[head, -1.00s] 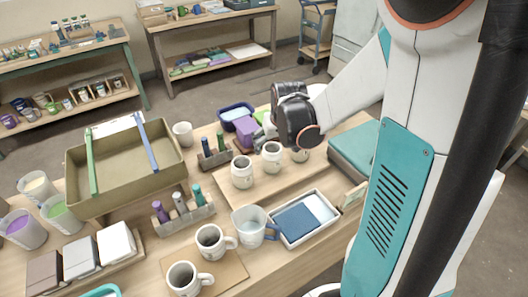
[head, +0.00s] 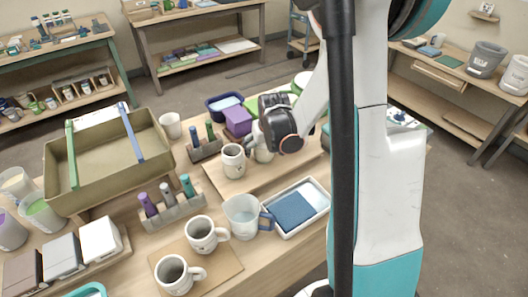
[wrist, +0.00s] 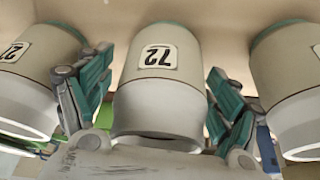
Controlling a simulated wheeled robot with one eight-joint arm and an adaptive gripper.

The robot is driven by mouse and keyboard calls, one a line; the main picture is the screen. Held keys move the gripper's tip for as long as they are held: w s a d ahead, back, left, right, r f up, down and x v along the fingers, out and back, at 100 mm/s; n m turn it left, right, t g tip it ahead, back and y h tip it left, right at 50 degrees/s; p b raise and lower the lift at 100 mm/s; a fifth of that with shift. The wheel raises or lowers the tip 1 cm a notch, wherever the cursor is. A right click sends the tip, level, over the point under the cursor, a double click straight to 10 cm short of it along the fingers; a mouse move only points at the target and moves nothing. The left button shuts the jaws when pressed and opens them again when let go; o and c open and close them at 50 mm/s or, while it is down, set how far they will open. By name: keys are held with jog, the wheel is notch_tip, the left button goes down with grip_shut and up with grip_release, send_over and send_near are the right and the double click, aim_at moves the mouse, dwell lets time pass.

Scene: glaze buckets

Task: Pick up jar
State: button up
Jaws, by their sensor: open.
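A pale jar (wrist: 158,95) labelled 72 fills the middle of the wrist view, seen upside down. My gripper (wrist: 160,108) is open, with one teal-padded finger on each side of this jar. Similar jars stand to the left (wrist: 40,75) and right (wrist: 288,85) of it in that view; the left label is partly cut off. In the head view, my gripper (head: 257,142) is low over the row of jars on a wooden board. One jar (head: 233,161) is clear in front, another (head: 263,153) is partly hidden by the gripper, and the third is hidden.
Two mugs (head: 201,235) and a clear pitcher (head: 243,216) stand in front. A white tray (head: 272,230) with blue contents lies to their right. A marker holder (head: 203,149), a purple block (head: 237,121) and a blue tub (head: 213,112) crowd the far side.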

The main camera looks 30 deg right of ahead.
jog(key=shift+w+f, duration=0.25)
jog(key=shift+f, duration=0.3)
jog(key=shift+r, duration=0.1)
jog(key=c, duration=1.4)
